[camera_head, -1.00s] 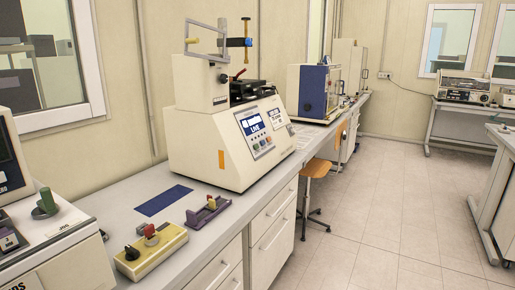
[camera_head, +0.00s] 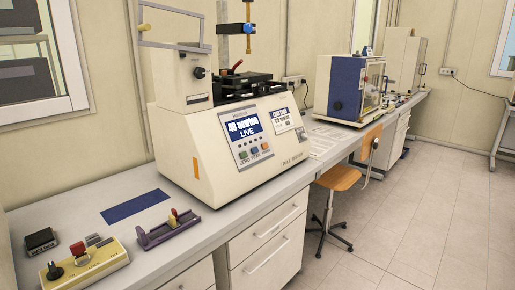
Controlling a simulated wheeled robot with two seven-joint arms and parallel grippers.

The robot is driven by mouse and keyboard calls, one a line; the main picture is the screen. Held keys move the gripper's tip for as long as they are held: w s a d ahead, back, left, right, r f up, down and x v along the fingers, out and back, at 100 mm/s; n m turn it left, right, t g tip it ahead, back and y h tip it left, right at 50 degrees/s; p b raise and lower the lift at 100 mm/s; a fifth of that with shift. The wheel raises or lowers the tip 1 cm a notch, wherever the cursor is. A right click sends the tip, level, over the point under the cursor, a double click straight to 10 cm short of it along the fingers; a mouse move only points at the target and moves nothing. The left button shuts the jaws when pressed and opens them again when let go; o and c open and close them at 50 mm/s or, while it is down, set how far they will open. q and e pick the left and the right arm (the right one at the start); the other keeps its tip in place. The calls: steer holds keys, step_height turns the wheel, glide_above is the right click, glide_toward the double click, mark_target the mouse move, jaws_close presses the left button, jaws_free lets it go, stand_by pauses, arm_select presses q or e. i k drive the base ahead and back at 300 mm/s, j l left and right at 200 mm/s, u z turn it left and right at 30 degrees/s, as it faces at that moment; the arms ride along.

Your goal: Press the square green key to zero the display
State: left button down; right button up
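A beige pull tester (camera_head: 225,155) stands on the bench in the middle of the view. Its sloped front has a blue display (camera_head: 244,128) that reads what looks like "40 newton" with "LIVE" below. Under the display is a row of small coloured keys (camera_head: 254,152). The leftmost one, a small key (camera_head: 243,155), looks green, but it is too small to be sure of its shape. A second, white label panel (camera_head: 283,119) sits to the right of the display. Neither of my grippers is in view.
A blue mat (camera_head: 135,207), a purple fixture (camera_head: 168,230), a yellow control box (camera_head: 85,262) and a small black box (camera_head: 41,241) lie on the bench at left. An orange chair (camera_head: 342,178) stands before the bench. The floor at right is clear.

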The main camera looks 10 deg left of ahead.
mark_target(243, 154)
steer(key=i+l+u, duration=0.1)
steer(key=l, duration=0.25)
steer(key=i+l, duration=0.3)
steer(key=i+l+u, duration=0.15)
steer(key=l, duration=0.2)
steer(key=i+l+u, duration=0.1)
steer(key=l, duration=0.3)
steer(key=i+l, duration=0.25)
steer(key=i+l+u, duration=0.15)
steer(key=l, duration=0.9)
steer(key=k+l+u, duration=0.15)
steer(key=l, duration=0.9)
steer(key=u, duration=0.05)
